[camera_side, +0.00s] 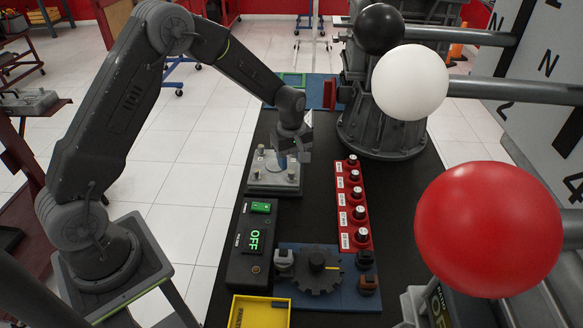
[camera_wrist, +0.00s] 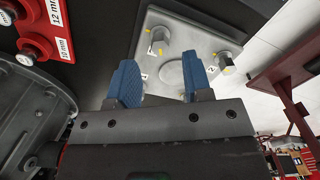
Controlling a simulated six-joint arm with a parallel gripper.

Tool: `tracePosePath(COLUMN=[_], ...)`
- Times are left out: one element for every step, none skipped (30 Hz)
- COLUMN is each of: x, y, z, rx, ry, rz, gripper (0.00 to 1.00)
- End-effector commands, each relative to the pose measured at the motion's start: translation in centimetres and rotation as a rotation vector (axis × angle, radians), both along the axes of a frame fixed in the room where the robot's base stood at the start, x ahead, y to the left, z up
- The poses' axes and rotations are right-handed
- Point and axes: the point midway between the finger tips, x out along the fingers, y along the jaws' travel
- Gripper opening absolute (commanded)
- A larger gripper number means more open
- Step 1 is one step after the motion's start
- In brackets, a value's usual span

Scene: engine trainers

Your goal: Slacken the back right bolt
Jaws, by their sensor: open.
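In the side view, a grey metal plate (camera_side: 273,188) with upright bolts at its corners sits on the dark bench. Its front left bolt (camera_side: 256,174), front right bolt (camera_side: 291,174) and back left bolt (camera_side: 261,150) show. The back right bolt is hidden behind my gripper (camera_side: 282,161), which is low over the plate. In the wrist view, my gripper (camera_wrist: 162,80) has its two blue fingers apart with nothing held between them. Beyond them the plate (camera_wrist: 190,22) shows two bolts clearly, one upper (camera_wrist: 159,38) and one right (camera_wrist: 227,62), with yellow marks. The fingers partly cover the plate's near side.
A red rack of sockets (camera_side: 357,204) stands right of the plate. A switch box reading OFF (camera_side: 254,240), a blue base with a dark gear (camera_side: 317,270) and a yellow tray (camera_side: 238,300) lie nearer. A large grey round stand (camera_side: 385,135) rises behind right.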

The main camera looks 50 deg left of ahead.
Motion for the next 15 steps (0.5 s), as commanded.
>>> tracePosePath(x=[0.1,0.1,0.1,0.1,0.1,0.1,0.1,0.1,0.1,0.0,0.1,0.1,0.1,0.1,0.0], y=[0.0,0.0,0.0,0.0,0.0,0.0,0.0,0.0,0.0,0.0,0.0,0.0,0.0,0.0,0.0], z=[1.4,2.1,3.1,3.8,4.4,5.3,5.9,6.5,7.1,7.6,8.1,8.6,8.9,9.2,9.5], rx=[0.000,0.001,0.001,0.000,0.000,0.000,0.001,0.001,0.001,0.000,0.001,0.000,0.000,0.000,0.000], ry=[-0.006,-0.005,-0.007,-0.006,-0.006,-0.006,-0.005,-0.005,-0.004,-0.003,-0.004,-0.003,-0.003,-0.003,-0.002], rz=[0.000,0.000,0.000,0.000,0.000,0.000,0.000,0.000,0.000,0.000,0.000,0.000,0.000,0.000,0.000], gripper=[0.46,0.46,0.46,0.46,0.46,0.46,0.46,0.46,0.46,0.46,0.46,0.46,0.46,0.46,0.46])
